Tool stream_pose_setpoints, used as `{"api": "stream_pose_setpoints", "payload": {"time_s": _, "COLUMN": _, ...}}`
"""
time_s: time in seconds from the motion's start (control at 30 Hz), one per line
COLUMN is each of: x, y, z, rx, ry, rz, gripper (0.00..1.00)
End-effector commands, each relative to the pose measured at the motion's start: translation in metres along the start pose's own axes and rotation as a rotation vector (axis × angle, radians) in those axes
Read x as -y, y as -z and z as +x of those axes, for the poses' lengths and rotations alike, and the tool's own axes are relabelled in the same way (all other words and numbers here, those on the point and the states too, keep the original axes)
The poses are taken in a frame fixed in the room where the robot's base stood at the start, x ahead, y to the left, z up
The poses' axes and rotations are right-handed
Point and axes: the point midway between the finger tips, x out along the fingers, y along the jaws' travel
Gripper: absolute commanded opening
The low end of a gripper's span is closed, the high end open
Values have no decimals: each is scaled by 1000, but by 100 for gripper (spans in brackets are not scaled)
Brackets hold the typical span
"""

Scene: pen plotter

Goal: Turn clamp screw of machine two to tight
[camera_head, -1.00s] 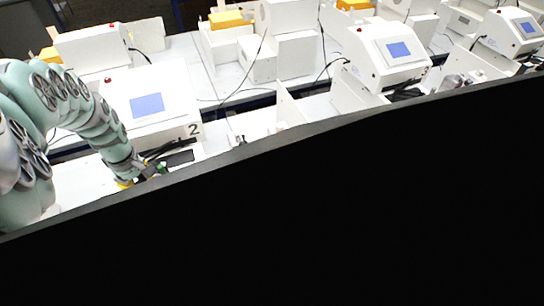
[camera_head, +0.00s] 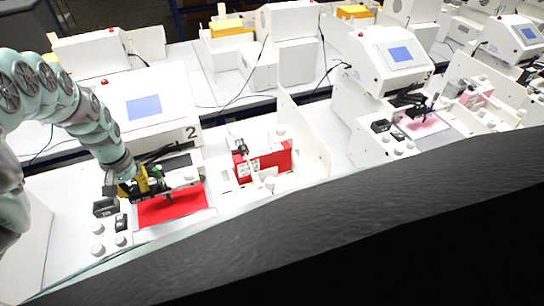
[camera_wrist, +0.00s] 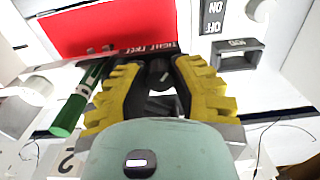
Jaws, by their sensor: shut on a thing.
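Machine two (camera_head: 148,108) is a white console with a blue screen and a "2" on its side. Its red sheet (camera_head: 178,204) lies on the bed in front, and shows in the wrist view (camera_wrist: 110,25). My gripper (camera_head: 148,184) is at the far edge of this bed. In the wrist view its yellow-and-black fingers (camera_wrist: 157,68) are shut around a small dark knob (camera_wrist: 158,76), which appears to be the clamp screw. A label with "TIGHT" lies just beyond the fingertips. A green pen (camera_wrist: 78,103) is beside the left finger. The screw's pointer cannot be read.
An on/off switch (camera_wrist: 213,14) and a dark-framed block (camera_wrist: 238,54) stand close right of the fingers in the wrist view. White knobs (camera_head: 97,229) are at the bed's left. A red box (camera_head: 265,160) stands right of machine two. A dark edge (camera_head: 330,235) hides the lower right.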

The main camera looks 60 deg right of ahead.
Motion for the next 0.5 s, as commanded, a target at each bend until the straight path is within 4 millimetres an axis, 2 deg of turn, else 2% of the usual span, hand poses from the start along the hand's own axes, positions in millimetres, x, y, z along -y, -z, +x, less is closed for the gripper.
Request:
{"api": "stream_pose_setpoints", "payload": {"time_s": 0.23, "x": 1, "y": 1, "z": 0, "rx": -6, "ry": 0, "rz": 128, "gripper": 0}}
{"api": "stream_pose_setpoints", "payload": {"time_s": 0.5, "x": 1, "y": 2, "z": 0, "rx": -6, "ry": 0, "rz": 191, "gripper": 0}}
